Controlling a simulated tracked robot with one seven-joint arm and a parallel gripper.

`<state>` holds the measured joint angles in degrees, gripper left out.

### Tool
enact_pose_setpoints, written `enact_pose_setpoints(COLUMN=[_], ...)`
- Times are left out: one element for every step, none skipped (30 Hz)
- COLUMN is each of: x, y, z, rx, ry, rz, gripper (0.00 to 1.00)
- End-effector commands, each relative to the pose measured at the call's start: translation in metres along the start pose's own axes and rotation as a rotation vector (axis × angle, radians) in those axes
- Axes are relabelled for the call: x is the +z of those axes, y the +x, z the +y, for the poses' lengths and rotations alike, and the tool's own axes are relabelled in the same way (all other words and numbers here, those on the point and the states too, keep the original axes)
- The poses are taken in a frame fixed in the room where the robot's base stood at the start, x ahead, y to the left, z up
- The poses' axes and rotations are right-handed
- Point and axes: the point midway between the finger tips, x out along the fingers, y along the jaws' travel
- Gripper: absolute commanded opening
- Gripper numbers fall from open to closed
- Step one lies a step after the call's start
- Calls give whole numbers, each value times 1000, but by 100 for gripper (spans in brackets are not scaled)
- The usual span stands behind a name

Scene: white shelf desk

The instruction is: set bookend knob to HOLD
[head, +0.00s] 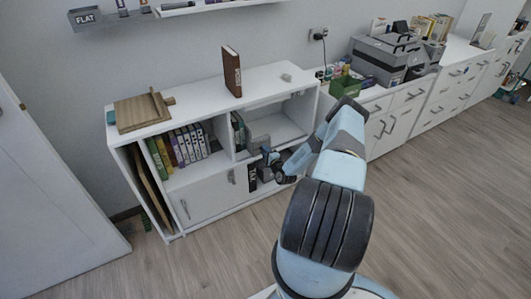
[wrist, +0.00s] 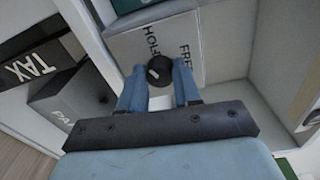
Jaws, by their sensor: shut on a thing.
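The bookend is a light grey block (wrist: 132,46) with the words HOLD, partly hidden, and FREE on its face in the wrist view. Its round black knob (wrist: 161,68) has a small pale mark, which sits toward the lower left of the knob in that view. My gripper (wrist: 159,84) has its two blue fingers on either side of the knob, shut on it. In the head view, my gripper (head: 276,162) reaches the front of the shelf's right compartment, at the grey bookend (head: 258,143). The knob is too small to make out there.
The white shelf desk (head: 265,85) has a row of books (head: 185,146) in its left compartment. A brown book (head: 231,72) and a wooden board (head: 140,111) are on top. In the wrist view, a black item marked TAX (wrist: 35,65) is at left.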

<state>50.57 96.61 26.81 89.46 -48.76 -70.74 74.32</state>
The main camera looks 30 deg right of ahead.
Motion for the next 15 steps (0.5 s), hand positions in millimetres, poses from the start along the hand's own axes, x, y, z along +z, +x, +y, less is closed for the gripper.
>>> enact_pose_setpoints(x=[-1, -1, -1, -1, -1, -1, -1, -1, -1, -1, -1, -1, -1, -1, -1], y=[-3, -3, -3, -3, -3, -3, -3, -3, -3, -3, -3, -3, -3, -3, -3], z=[5, 5, 5, 5, 5, 5, 5, 5, 4, 4, 4, 4, 4, 5, 5], rx=[10, 12, 13, 13, 13, 15, 16, 17, 17, 17, 17, 18, 20, 21, 22], ry=[47, 74, 110, 136, 162, 195, 218, 241, 271, 292, 311, 337, 354, 371, 391], rz=[2, 1, -1, -2, -3, -4, -5, -6, -7, -8, -9, -10, -10, -11, -11], gripper=[2, 2, 2, 2, 2, 2, 2, 2, 2, 2, 2, 2, 2, 2, 2])
